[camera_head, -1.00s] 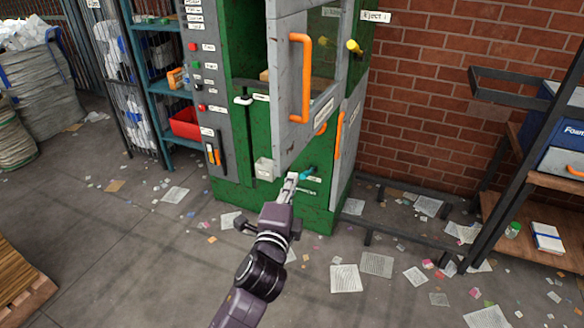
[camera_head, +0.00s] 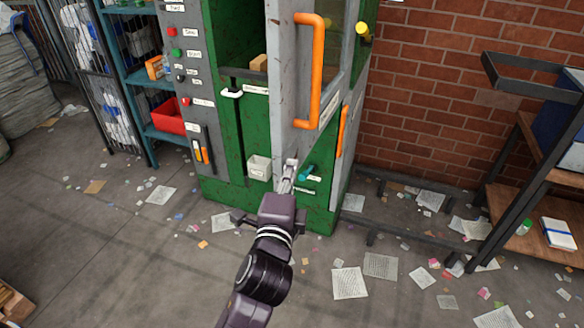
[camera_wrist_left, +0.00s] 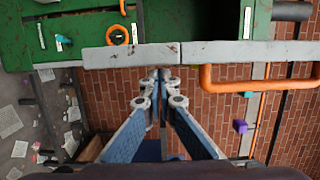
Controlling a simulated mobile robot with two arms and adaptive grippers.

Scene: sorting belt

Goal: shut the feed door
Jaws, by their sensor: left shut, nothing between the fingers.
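The feed door (camera_head: 290,88) is a grey panel with a tall orange handle (camera_head: 316,70), on the front of the green machine (camera_head: 225,165). It stands open, swung out toward me, and the machine's opening shows to its left. My left gripper (camera_head: 290,166) is shut and empty at the door's lower corner. In the left wrist view, the closed fingertips (camera_wrist_left: 161,76) point at the door's grey edge (camera_wrist_left: 130,57), with the orange handle (camera_wrist_left: 250,86) to the right. I cannot tell whether they touch the door. My right gripper is not in view.
A small white bin (camera_head: 258,167) and a teal knob (camera_head: 307,173) are on the machine near my gripper. A blue shelf with a red bin (camera_head: 168,116) stands left, a wooden shelf (camera_head: 540,232) right. Papers litter the open floor.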

